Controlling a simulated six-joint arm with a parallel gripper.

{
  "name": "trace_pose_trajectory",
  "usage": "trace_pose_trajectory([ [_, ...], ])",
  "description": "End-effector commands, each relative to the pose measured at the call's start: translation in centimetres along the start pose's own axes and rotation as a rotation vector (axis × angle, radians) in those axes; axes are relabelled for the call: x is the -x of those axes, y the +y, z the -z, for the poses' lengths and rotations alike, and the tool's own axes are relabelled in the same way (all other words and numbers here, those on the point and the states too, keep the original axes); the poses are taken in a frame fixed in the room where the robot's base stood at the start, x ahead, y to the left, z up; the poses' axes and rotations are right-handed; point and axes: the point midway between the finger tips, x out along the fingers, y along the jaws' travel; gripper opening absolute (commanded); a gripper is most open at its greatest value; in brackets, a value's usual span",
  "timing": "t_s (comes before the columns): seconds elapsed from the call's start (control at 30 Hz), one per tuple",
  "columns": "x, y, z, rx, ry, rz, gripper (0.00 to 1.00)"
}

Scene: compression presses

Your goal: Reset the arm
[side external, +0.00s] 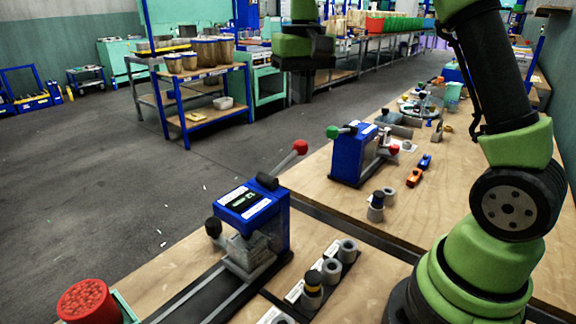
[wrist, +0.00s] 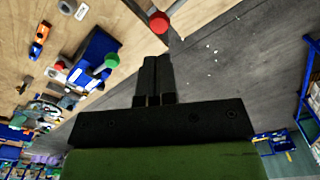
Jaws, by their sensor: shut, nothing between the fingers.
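My gripper (side external: 302,90) hangs high above the floor side of the bench in the side external view, well clear of the table. In the wrist view its two black fingers (wrist: 157,62) lie together, shut, with nothing between them. The near blue press (side external: 250,215) stands on the bench with its lever up, ending in a red knob (side external: 300,147). The red knob also shows in the wrist view (wrist: 159,22), just past the fingertips and apart from them. A second blue press (side external: 352,155) with a green knob (side external: 332,132) stands farther along the bench.
Grey cylinders (side external: 347,250) stand in a row beside the near press. A red round container (side external: 87,302) is at the bench's front left. The grey floor (side external: 130,170) is open.

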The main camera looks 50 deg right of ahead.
Motion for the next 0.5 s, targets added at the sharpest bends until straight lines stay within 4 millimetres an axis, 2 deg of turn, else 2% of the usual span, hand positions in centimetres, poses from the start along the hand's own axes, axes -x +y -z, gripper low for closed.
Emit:
trace_pose_trajectory([
  [0.17, 2.6, -0.7, -3.3, 0.042, 0.082, 0.057, 0.0],
  [0.33, 5.0, -1.2, -9.1, 0.099, 0.211, 0.158, 0.0],
  [0.5, 5.4, -0.9, -14.9, 0.137, 0.336, 0.269, 0.0],
])
